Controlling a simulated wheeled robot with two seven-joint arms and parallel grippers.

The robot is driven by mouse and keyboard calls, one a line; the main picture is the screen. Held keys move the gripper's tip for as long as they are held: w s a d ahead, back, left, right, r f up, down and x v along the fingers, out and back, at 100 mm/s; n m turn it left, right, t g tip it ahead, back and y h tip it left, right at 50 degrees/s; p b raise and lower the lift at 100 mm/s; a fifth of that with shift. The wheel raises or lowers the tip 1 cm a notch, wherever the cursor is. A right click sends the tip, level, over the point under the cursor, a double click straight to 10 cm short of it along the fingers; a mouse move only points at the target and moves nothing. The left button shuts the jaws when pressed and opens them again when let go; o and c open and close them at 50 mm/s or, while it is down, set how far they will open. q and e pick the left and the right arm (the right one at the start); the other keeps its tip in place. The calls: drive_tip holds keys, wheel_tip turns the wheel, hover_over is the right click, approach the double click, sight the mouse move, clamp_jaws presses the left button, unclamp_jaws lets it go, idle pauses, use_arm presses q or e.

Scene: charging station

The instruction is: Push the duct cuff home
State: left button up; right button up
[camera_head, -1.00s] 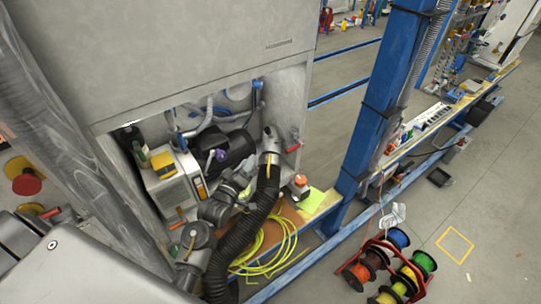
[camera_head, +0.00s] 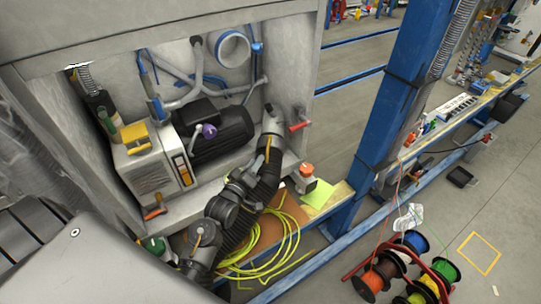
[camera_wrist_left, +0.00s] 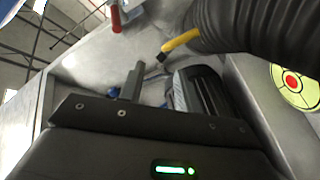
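A black corrugated duct (camera_head: 238,222) rises from the lower middle of the head view, with a yellow strap along its upper part. A grey cuff (camera_head: 273,124) sits at its upper end, by the cabinet's right inner wall; I cannot tell how it is seated. My left gripper (camera_head: 250,174) is beside the duct, below the cuff. In the left wrist view its fingers (camera_wrist_left: 158,88) are apart with nothing clearly held, and the duct (camera_wrist_left: 255,25) passes beyond them at upper right. My right gripper is not in view.
A red handle (camera_head: 299,126) projects right of the cuff. A grey unit (camera_head: 157,168) and a dark motor (camera_head: 222,135) fill the cabinet's left and middle. Yellow cable (camera_head: 262,262) lies coiled below. A blue post (camera_head: 392,110) stands at right, with cable reels (camera_head: 400,270) on the floor.

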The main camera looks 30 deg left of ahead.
sight(268, 144)
use_arm(q)
drive_tip(key=shift+a+f, duration=0.1)
drive_tip(key=shift+f, duration=0.55)
drive_tip(key=shift+r, duration=0.1)
drive_tip(key=shift+w, duration=0.35)
drive_tip(key=w, duration=1)
drive_tip(key=shift+a+p, duration=0.15)
drive_tip(key=shift+p, duration=0.2)
clamp_jaws()
